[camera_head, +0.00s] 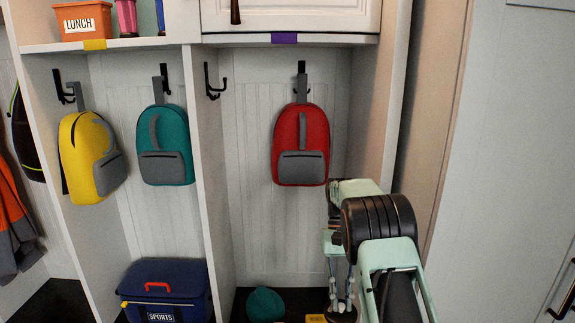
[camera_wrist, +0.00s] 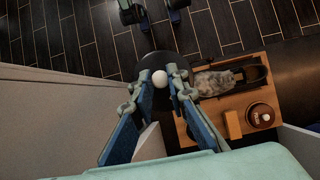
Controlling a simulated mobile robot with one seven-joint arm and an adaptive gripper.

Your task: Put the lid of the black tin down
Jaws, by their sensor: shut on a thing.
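My gripper (camera_wrist: 163,84) is shut on the pale round knob (camera_wrist: 160,78) of a dark, disc-shaped lid (camera_wrist: 172,62). In the wrist view the lid is beyond the fingertips and covers part of the dark tiled floor and the corner of a wooden surface. Its height above them cannot be told. In the head view my gripper (camera_head: 341,306) points down at the bottom edge, in front of the cubby, with a dark thing at its tips. I cannot make out an open black tin in either view.
The wooden surface (camera_wrist: 278,97) holds a dark tray with a grey fluffy thing (camera_wrist: 214,83), a brown round container (camera_wrist: 261,115) and a wooden block (camera_wrist: 232,124). A pale panel (camera_wrist: 60,125) stands left. A teal beanie (camera_head: 265,304), red backpack (camera_head: 300,140) and blue box (camera_head: 165,287) are nearby.

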